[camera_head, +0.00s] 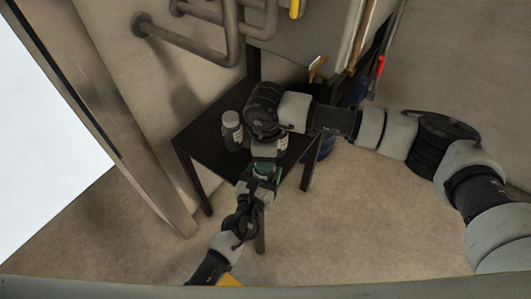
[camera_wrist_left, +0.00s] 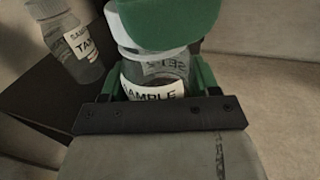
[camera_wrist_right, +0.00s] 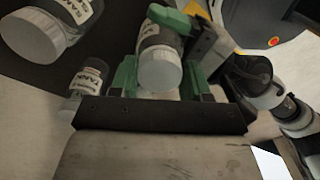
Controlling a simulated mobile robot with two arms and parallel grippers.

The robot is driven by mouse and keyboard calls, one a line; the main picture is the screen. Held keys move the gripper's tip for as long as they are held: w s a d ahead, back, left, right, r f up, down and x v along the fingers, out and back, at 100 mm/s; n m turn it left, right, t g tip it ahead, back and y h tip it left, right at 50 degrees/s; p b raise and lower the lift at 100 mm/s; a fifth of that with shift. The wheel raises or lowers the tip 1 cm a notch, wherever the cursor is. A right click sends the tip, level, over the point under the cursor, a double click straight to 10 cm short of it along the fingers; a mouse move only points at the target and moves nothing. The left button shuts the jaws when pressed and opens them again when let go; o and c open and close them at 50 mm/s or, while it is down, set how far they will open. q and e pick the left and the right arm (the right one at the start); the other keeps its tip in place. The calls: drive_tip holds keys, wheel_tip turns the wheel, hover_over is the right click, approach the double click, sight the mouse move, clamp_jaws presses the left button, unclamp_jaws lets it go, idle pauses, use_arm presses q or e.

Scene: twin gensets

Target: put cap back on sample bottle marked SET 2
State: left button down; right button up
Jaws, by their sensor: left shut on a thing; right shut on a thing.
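The SET 2 sample bottle (camera_wrist_left: 152,90) is clear with a white label; its SET 2 marking shows reversed through the wall. My left gripper (camera_head: 264,170) is shut around its body, with green fingers on both sides. My right gripper (camera_wrist_right: 160,88) is shut on a white ribbed cap (camera_wrist_right: 160,71). The cap is at the mouth of the held bottle, in line with it; I cannot tell whether it is seated. The cap's edge also shows in the left wrist view (camera_wrist_left: 124,40), beneath a green right finger. In the head view, my right wrist hides the cap.
A dark table (camera_head: 203,128) stands by the wall. A capped bottle (camera_head: 232,131) stands on it, and another labelled bottle (camera_head: 283,141) is partly hidden behind my grippers. Pipes (camera_head: 190,38) run along the wall above. Open floor lies in front.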

drive_tip(key=shift+m, duration=0.6)
drive_tip(key=o, duration=0.9)
drive_tip(key=shift+r, duration=2.25)
drive_tip(key=shift+c, duration=0.4)
